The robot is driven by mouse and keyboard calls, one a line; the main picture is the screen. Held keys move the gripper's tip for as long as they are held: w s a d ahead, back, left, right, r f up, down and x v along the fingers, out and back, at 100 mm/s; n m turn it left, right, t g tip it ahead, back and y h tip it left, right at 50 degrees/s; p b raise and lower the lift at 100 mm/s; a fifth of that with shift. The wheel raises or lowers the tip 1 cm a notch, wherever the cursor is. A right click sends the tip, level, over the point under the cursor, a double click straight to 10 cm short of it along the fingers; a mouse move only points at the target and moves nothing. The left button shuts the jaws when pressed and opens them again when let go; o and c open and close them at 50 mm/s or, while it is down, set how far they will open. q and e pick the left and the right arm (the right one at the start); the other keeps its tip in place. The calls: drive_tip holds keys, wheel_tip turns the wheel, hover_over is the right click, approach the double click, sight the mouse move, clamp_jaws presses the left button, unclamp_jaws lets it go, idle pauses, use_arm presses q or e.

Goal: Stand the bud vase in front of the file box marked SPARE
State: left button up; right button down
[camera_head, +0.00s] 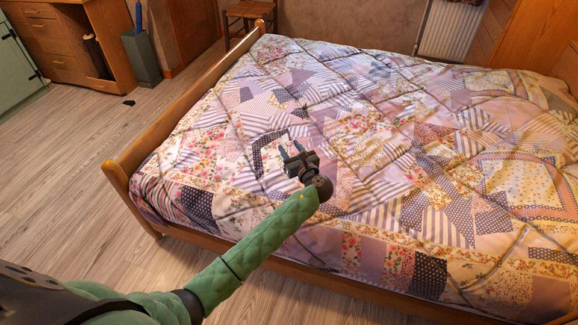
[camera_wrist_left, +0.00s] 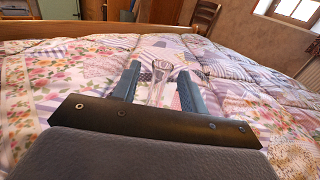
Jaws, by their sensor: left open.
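My left gripper (camera_head: 291,150) is over the quilt near the middle of the bed, its two blue-grey fingers apart. In the left wrist view the open fingers (camera_wrist_left: 157,82) point ahead across the quilt. A clear, glassy object, apparently the bud vase (camera_wrist_left: 159,77), shows between or just beyond the fingers. I cannot tell whether it touches either finger or how it stands. I cannot make out the vase in the head view. No file box marked SPARE shows in either view. My right gripper is not in view.
The bed (camera_head: 420,130) with its patchwork quilt fills most of the view, with a wooden footboard (camera_head: 185,110) at left. A wooden desk (camera_head: 62,45), a grey bin (camera_head: 141,60) and a chair (camera_head: 248,12) stand beyond. Bare floor (camera_head: 75,150) lies left of the bed.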

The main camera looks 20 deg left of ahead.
use_arm(q)
drive_tip(key=shift+x, duration=1.55)
clamp_jaws()
